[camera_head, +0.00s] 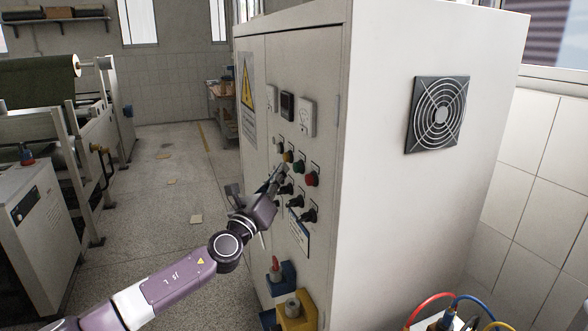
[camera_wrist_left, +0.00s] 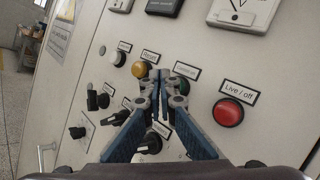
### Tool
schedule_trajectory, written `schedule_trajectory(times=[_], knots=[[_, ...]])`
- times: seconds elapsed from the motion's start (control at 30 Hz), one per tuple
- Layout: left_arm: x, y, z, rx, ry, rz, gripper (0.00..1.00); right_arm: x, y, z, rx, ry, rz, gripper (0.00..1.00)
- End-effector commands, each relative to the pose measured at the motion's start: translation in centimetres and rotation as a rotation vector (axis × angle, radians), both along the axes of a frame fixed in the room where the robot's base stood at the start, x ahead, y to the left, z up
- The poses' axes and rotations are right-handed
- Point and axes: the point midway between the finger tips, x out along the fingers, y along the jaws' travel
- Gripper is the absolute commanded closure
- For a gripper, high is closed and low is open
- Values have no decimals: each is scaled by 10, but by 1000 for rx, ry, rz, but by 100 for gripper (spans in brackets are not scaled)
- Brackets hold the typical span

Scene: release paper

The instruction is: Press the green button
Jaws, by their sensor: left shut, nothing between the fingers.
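The green button (camera_head: 298,167) is on the front of the white control cabinet, between a yellow button (camera_head: 288,156) and a red button (camera_head: 312,178). My left gripper (camera_head: 279,172) is shut and empty, with its fingertips close to the panel, just left of the green button. In the left wrist view the blue fingers (camera_wrist_left: 160,82) meet in front of the panel between the yellow button (camera_wrist_left: 139,69) and the red button (camera_wrist_left: 228,112).
Black rotary switches (camera_wrist_left: 117,118) sit below the buttons, close to the fingers. The cabinet (camera_head: 390,200) fills the right side. A machine (camera_head: 40,215) stands at the left, with open floor (camera_head: 165,195) between.

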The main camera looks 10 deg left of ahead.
Motion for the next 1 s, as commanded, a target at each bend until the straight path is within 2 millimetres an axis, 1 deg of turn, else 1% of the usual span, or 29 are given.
schedule_trajectory(times=[0.47,1.0], knots=[[0,0,0,0,0,0,100,1,-6,0,-7,-2,2,60],[0,0,0,0,0,0,100,1,-6,0,-7,-2,2,60]])
